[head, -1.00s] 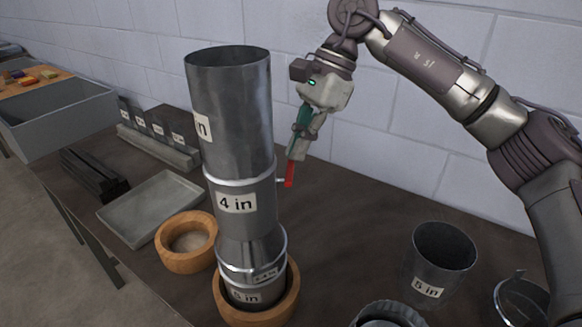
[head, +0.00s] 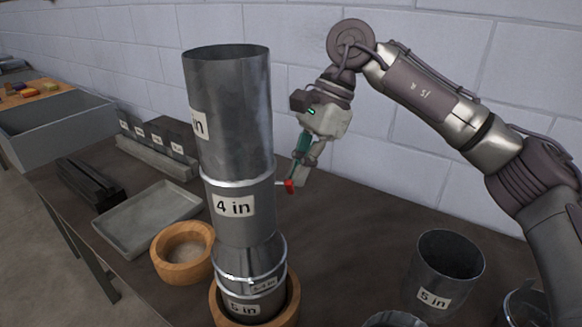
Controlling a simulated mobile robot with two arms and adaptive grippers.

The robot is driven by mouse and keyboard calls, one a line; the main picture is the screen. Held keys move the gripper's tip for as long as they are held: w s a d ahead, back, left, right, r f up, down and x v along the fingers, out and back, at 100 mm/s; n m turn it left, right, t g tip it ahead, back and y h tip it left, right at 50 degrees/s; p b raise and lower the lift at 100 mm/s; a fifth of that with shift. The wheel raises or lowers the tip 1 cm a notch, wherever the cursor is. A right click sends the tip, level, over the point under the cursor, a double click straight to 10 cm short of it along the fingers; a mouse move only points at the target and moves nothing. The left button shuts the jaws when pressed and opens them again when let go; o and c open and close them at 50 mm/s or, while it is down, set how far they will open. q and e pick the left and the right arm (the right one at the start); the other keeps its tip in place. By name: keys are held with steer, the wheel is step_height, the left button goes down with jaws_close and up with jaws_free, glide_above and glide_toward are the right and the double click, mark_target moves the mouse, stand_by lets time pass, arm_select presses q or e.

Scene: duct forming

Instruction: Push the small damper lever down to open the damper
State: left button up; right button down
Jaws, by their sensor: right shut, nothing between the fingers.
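The damper lever (head: 290,186) has a red handle on a short thin rod at the right side of the 4 in duct section (head: 240,225). Only a short red piece shows, beside and partly behind my fingertips. My right gripper (head: 299,182) is shut with nothing between its fingers. It points down, with its tips at the red handle; they look to be touching it. The duct stack (head: 228,115) stands upright, its 5 in lower end (head: 245,308) in a wooden ring (head: 222,311). My left gripper is out of view.
A loose 5 in duct piece (head: 447,268) stands at the right. A second wooden ring (head: 183,268), a grey tray (head: 148,216) and dark bars (head: 88,185) lie to the left.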

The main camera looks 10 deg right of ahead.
steer(key=shift+d+r, duration=0.1)
steer(key=d, duration=0.1)
steer(key=d+p, duration=0.1)
steer(key=w, duration=0.1)
steer(key=shift+d+r, duration=0.4)
steer(key=shift+r, duration=0.1)
steer(key=v, duration=1.2)
